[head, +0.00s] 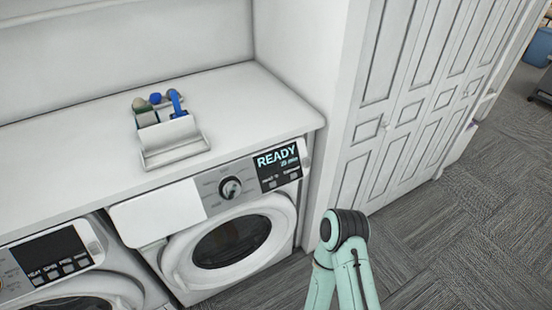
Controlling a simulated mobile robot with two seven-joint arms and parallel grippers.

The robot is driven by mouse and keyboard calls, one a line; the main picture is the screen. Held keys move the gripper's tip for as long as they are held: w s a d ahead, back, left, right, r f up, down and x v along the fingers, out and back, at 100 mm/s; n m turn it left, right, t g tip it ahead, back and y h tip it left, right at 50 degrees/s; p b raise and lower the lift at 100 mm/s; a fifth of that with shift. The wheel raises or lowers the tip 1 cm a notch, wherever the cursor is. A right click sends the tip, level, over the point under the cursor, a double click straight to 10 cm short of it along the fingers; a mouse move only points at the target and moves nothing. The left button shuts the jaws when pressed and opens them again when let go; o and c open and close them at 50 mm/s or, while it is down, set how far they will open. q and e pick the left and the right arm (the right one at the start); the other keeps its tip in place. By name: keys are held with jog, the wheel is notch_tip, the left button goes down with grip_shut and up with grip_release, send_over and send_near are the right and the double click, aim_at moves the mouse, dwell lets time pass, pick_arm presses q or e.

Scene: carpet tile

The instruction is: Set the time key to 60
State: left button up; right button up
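The right-hand front-loading machine (230,235) has a black display (278,165) reading "READY" with a smaller line of minutes, perhaps 15 or 25, below it. Under that are small keys (273,184) with labels too small to read surely. A round dial (231,188) sits left of the display. The left-hand machine has a dark panel (48,258) with several labelled keys, partly cut off by the frame. A teal arm of mine with a black joint rises at the bottom, right of the machines, apart from them. Neither gripper shows.
A white counter (80,130) covers the machines and carries a white caddy (172,148) with blue-handled and other cleaning tools. Tall white cabinet doors (415,110) stand to the right. Grey carpet tile floor (440,240) is open at lower right.

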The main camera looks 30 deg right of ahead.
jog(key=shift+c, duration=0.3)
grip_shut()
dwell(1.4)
